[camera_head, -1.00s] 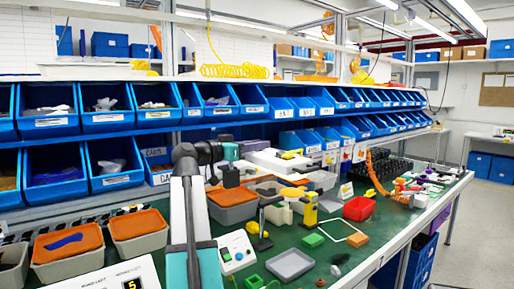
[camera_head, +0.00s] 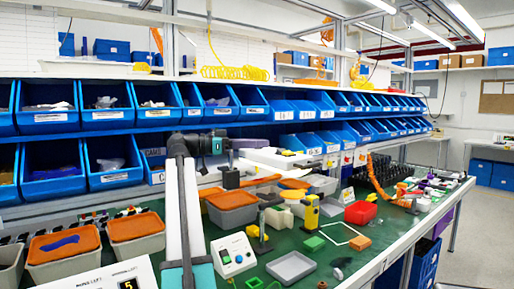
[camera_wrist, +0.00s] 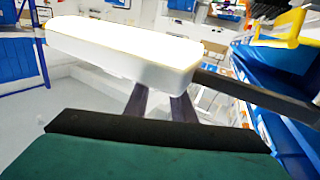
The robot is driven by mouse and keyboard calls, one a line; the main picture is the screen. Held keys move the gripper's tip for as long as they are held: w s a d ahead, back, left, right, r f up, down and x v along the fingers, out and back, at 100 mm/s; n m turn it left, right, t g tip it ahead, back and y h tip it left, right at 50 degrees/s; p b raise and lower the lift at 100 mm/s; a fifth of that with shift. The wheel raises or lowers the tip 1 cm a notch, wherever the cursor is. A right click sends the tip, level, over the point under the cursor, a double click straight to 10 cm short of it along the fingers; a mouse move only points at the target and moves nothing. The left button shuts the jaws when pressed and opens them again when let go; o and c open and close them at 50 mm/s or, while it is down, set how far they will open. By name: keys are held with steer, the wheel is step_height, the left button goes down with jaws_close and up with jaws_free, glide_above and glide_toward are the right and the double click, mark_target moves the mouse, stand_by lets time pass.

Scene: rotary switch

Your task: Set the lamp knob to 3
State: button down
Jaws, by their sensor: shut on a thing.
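My gripper (camera_wrist: 163,98) shows in the wrist view with its two dark fingers close together. They reach to a white rounded bar (camera_wrist: 125,48), which hides the fingertips. In the head view my gripper (camera_head: 252,143) points right, high above the back of the bench, near white shapes that I cannot separate clearly. A white panel (camera_head: 90,279) at the lower left edge has printed labels and a small display (camera_head: 129,285) reading 5. The panel is cut off by the frame, and no lamp knob shows on its visible part.
A white button box (camera_head: 233,255) stands on the green bench. Grey bins with orange contents (camera_head: 137,227) stand left and behind. Blue bins line the back.

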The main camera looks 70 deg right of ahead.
steer(key=shift+w+d+r+m+g+y, duration=0.1)
steer(key=shift+m+g+y, duration=0.4)
steer(key=shift+m+y, duration=0.5)
steer(key=shift+d+m+g+y, duration=0.1)
steer(key=shift+m+g+y, duration=0.45)
steer(key=shift+y, duration=0.85)
steer(key=shift+m+y, duration=0.55)
steer(key=shift+y, duration=0.25)
steer(key=shift+a, duration=0.15)
steer(key=c, duration=1.5)
jaws_free()
steer(key=shift+r, duration=1.65)
steer(key=s+a, duration=0.2)
steer(key=a, duration=0.3)
steer(key=s+a+r, duration=0.1)
steer(key=s+a, duration=0.1)
steer(key=a, duration=0.3)
steer(key=s+a, duration=0.2)
steer(key=a, duration=0.3)
steer(key=shift+r, duration=0.25)
steer(key=shift+r, duration=0.1)
